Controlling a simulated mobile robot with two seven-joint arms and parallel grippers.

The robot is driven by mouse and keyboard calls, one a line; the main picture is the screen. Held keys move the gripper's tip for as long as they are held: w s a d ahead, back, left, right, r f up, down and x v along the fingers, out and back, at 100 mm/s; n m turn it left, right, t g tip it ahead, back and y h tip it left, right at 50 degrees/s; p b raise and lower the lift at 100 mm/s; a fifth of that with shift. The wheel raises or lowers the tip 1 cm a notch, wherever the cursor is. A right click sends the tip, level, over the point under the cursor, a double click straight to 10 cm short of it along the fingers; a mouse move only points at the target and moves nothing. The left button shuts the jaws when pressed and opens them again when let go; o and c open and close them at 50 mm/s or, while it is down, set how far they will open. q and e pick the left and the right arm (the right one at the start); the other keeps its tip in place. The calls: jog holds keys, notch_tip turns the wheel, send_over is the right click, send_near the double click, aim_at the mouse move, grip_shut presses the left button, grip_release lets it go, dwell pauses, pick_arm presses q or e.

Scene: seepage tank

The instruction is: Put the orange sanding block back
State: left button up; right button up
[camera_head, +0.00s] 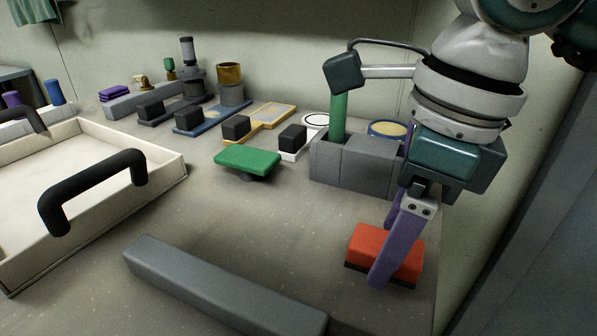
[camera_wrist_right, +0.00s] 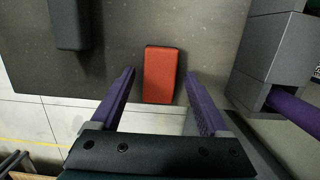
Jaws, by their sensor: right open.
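The orange sanding block (camera_head: 384,249) lies on the table at the front right, its orange face up over a dark base. My right gripper (camera_head: 385,270) is open just above it, with purple fingers reaching down and one finger covering part of the block. In the right wrist view the block (camera_wrist_right: 160,75) shows between and beyond the two open fingers (camera_wrist_right: 160,100), with gaps on both sides. I cannot tell how far above the block the fingertips are. My left gripper is not in view.
A grey holder (camera_head: 352,166) with a green post stands behind the block. A grey bar (camera_head: 220,288) lies along the front. A green-topped block (camera_head: 247,160) sits mid-table. A cream tray (camera_head: 150,150) with black handles is at the left. Several tools line the back.

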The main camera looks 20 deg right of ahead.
jog(key=shift+r, duration=0.35)
notch_tip(320, 180, up, 12)
jog(key=s+d+p, duration=0.1)
jog(key=shift+s+f+p, duration=0.2)
jog(key=shift+f+p, duration=0.05)
jog(key=shift+p, duration=0.15)
